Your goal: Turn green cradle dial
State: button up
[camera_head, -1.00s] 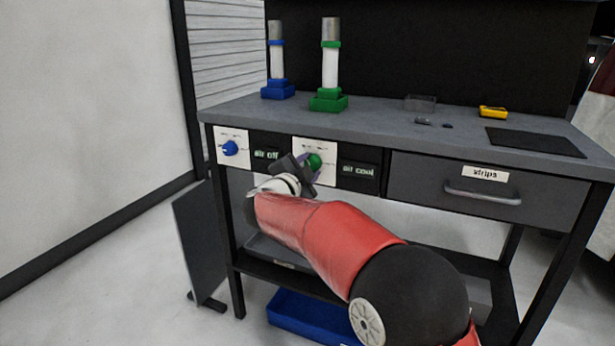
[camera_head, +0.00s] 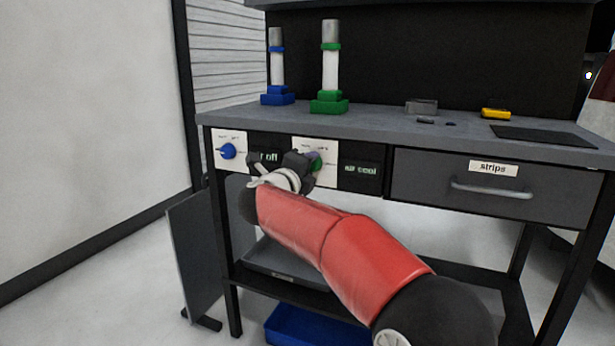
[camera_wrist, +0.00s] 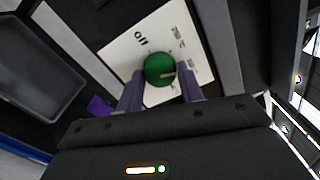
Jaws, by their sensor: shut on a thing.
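The green dial (camera_wrist: 160,69) sits on a white label plate on the bench front, with an "off" mark and other small marks around it. My gripper (camera_wrist: 160,92) has one finger on each side of the dial and is shut on it. The dial's pale pointer line faces right in the wrist view. In the head view the green dial (camera_head: 316,162) is partly hidden behind my gripper (camera_head: 306,163). The display beside it (camera_head: 360,170) reads "air cool". The green cradle (camera_head: 329,103) stands on the bench top, holding a white tube.
A blue dial (camera_head: 227,151) and its partly hidden display (camera_head: 268,157) are to the left. A blue cradle (camera_head: 277,96) stands on the bench. A drawer labelled "strips" (camera_head: 487,185) is at right. A blue bin (camera_head: 310,328) lies below.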

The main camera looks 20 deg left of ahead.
jog(key=shift+f+m+b, duration=0.1)
jog(key=shift+m+b, duration=0.55)
jog(key=shift+m, duration=0.45)
jog(key=o, duration=1)
jog(key=s, duration=0.7)
jog(key=shift+s+a, duration=0.3)
jog(key=shift+s, duration=0.1)
